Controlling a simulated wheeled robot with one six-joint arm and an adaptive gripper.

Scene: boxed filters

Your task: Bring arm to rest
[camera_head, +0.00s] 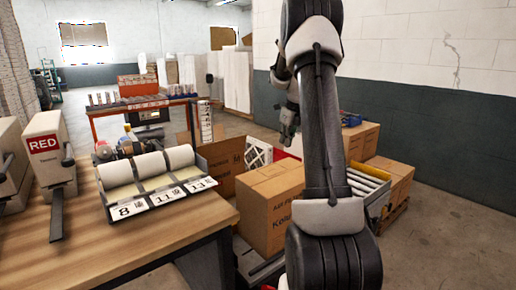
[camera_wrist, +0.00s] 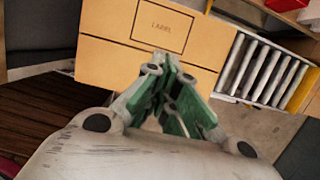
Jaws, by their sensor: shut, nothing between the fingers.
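My arm (camera_head: 328,150) rises from the bottom of the head view and bends away over the boxes, in front of the grey and white wall. My gripper (camera_wrist: 172,62) shows in the wrist view with its green-padded fingers drawn together and nothing between them. Beyond the fingertips is a cardboard box (camera_wrist: 110,58) with a label frame. From the wrist view alone I cannot tell how far the fingers are from the box.
A wooden table (camera_head: 150,240) at left holds a rack of white rolls (camera_head: 150,172) and a dispenser marked RED (camera_head: 48,155). Cardboard boxes (camera_head: 270,208) stand beside my arm. A roller conveyor (camera_head: 366,188) lies right of it. Open floor (camera_head: 450,230) shows at right.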

